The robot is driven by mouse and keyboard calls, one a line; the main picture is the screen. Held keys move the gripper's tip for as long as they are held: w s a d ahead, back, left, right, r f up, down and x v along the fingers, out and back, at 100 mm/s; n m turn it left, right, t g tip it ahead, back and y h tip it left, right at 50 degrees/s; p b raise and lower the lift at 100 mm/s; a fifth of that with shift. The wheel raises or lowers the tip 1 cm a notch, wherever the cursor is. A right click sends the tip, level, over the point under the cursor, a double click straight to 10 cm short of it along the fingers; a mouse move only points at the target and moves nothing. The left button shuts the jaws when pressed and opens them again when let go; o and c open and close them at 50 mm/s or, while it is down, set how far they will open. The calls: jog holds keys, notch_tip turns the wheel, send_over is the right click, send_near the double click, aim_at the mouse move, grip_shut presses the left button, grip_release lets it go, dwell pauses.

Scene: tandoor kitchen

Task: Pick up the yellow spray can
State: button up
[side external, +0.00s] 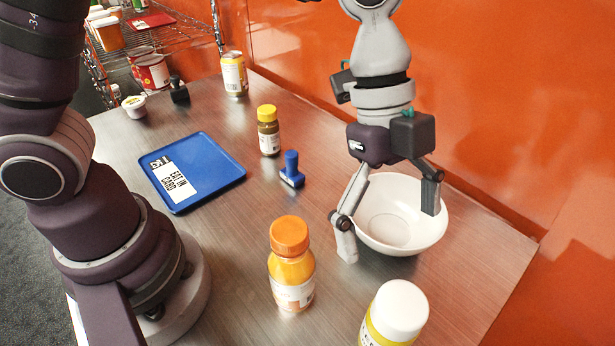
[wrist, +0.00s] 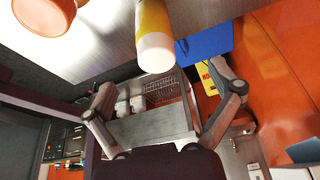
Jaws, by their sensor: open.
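The yellow spray can (side external: 386,322) stands at the near edge of the side view, with a white cap and a yellow and white label; its lower part is cut off. In the wrist view, a white-capped yellow can (wrist: 155,35) appears at the top, beyond the space between my fingers, and looks like the same can. My gripper (side external: 390,222) is open and empty. In the side view its fingers overlap the white bowl, behind the can; whether they touch the bowl I cannot tell. My fingers also show wide apart in the wrist view (wrist: 167,90).
The white bowl (side external: 433,232) is close to my gripper. An orange-capped bottle (side external: 291,270) stands left of the can. Farther back are a blue stamp (side external: 291,172), a yellow-capped jar (side external: 268,135), a blue tray (side external: 215,165) and a drink can (side external: 235,75). An orange wall (side external: 480,70) borders the table.

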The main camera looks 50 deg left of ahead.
aim_at(393, 321)
jog(key=shift+s+d+f+m+g, duration=0.2)
jog(key=shift+d+f+m, duration=0.15)
jog(key=shift+d+f, duration=0.2)
jog(key=shift+s+d+f+m+g, duration=0.1)
jog(key=shift+s+d+f+m, duration=0.1)
jog(key=shift+d+f+m, duration=0.25)
jog(key=x, duration=0.6)
jog(key=a+x, duration=0.1)
jog(key=x, duration=0.2)
jog(key=shift+w+d+f, duration=0.1)
jog(key=shift+f, duration=0.2)
jog(key=c, duration=1.3)
